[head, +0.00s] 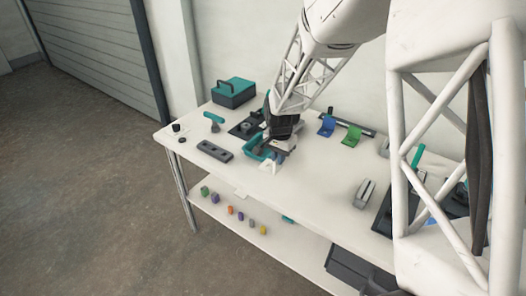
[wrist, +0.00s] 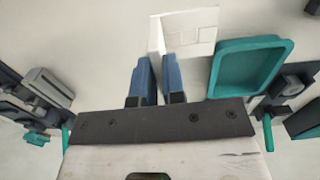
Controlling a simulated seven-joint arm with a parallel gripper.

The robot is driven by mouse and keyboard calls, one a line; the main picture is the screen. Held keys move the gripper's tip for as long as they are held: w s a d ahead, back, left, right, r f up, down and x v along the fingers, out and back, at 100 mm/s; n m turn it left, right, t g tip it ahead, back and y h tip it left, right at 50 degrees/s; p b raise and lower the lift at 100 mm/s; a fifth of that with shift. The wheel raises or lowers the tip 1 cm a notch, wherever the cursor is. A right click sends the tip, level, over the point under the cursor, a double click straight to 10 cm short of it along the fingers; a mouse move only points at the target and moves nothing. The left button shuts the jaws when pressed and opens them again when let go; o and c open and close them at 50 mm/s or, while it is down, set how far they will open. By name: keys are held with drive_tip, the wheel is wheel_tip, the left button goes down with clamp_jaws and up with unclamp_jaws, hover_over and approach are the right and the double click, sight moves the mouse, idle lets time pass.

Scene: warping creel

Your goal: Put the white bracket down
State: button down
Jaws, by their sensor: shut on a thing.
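The white bracket (head: 267,168) shows in the head view just below my gripper (head: 277,150), low over the white table (head: 320,187). In the wrist view my gripper's blue fingers (wrist: 155,82) are shut on the upright plate of the white bracket (wrist: 156,38), and its other flange (wrist: 191,30) extends to the right. I cannot tell whether the bracket touches the tabletop. A teal tray (wrist: 250,64) lies just to the right of the fingers in the wrist view. It also shows in the head view (head: 254,154), partly hidden by my gripper.
A dark block with holes (head: 214,151) lies left of the tray. A teal-topped box (head: 233,92) stands at the back. Blue (head: 327,126) and green (head: 351,136) pieces stand along the back edge. A grey part (head: 365,193) lies to the right. Clear tabletop lies between.

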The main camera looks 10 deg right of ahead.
idle(0.4)
drive_tip(key=w+f, duration=0.1)
drive_tip(key=w, duration=1.5)
drive_tip(key=shift+f, duration=0.25)
drive_tip(key=shift+a, duration=0.1)
drive_tip(key=shift+f, duration=1.75)
drive_tip(key=shift+f, duration=0.15)
drive_tip(key=c, duration=1.2)
unclamp_jaws()
